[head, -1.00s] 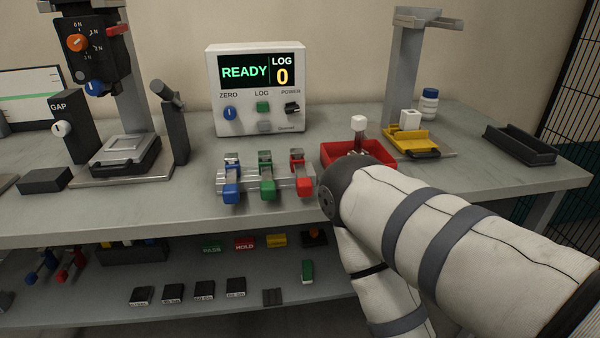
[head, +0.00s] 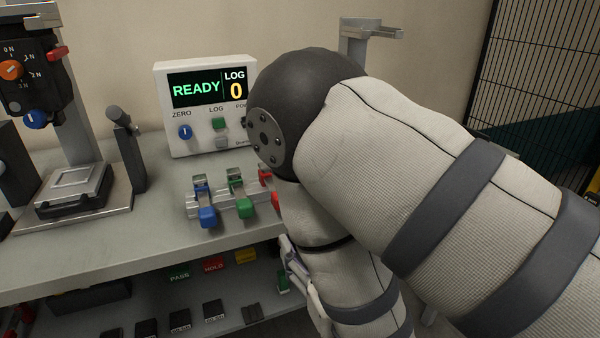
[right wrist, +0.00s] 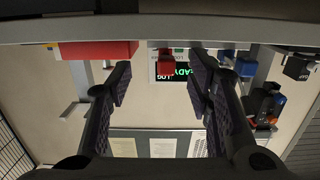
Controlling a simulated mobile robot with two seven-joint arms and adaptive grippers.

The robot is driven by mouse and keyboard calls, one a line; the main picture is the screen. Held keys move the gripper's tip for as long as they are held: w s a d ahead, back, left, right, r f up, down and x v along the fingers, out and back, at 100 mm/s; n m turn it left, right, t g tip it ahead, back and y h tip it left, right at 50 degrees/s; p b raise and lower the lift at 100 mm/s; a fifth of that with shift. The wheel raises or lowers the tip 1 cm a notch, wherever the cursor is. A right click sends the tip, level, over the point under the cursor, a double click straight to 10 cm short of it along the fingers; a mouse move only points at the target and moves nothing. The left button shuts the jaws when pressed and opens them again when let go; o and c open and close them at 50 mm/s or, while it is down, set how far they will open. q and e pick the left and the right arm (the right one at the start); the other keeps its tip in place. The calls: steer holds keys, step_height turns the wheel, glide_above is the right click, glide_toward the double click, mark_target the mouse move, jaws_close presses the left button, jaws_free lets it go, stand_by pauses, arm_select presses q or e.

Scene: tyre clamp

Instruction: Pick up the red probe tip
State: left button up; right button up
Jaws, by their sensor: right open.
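The red probe tip (head: 265,178) is at the right end of a metal rack (head: 243,207) on the bench, beside a green tip (head: 238,187) and a blue tip (head: 205,205). My right arm hides part of it in the head view. In the right wrist view, which looks upside down, the red tip (right wrist: 166,65) shows between the fingers of my right gripper (right wrist: 160,76). The fingers are open, and nothing is seen held. I cannot tell the gap to the tip. My left gripper is not in view.
A display box (head: 207,107) reading READY and LOG 0 stands behind the rack. A red bin (right wrist: 98,50) is beside the gripper in the wrist view. A black test stand (head: 75,190) is at the left. A shelf with labelled blocks (head: 214,264) is below.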

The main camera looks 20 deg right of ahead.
steer(key=shift+t, duration=0.5)
steer(key=w+r+b, duration=0.1)
steer(key=w, duration=0.3)
steer(key=w+r+b, duration=0.1)
steer(key=w, duration=0.3)
steer(key=w+a+r+b, duration=0.1)
steer(key=w+b, duration=0.1)
steer(key=w, duration=0.2)
steer(key=shift+a+r, duration=0.1)
steer(key=shift+r, duration=0.05)
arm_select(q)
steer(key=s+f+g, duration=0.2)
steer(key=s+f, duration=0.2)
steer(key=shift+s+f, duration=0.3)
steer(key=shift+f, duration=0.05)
arm_select(e)
jaws_close()
